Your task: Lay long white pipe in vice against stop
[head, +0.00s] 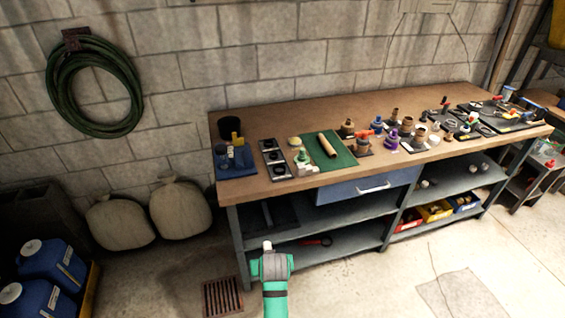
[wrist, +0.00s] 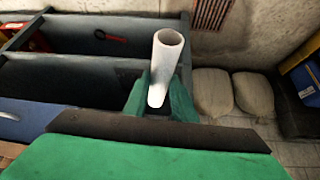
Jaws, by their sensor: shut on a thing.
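My gripper (wrist: 160,98) has green jaws shut on a long white pipe (wrist: 165,62). In the wrist view the pipe stands out from between the jaws, with its hollow end towards the top. In the head view my gripper (head: 275,268) is low in the middle, in front of the workbench (head: 226,188), and only a small white end of the pipe (head: 267,246) shows above it. The rest of the pipe is hidden there.
Open shelves and a blue drawer (head: 365,187) lie below. Sacks (head: 181,207) and blue jugs (head: 55,265) stand left. Floor around the drain grate (head: 222,298) is free.

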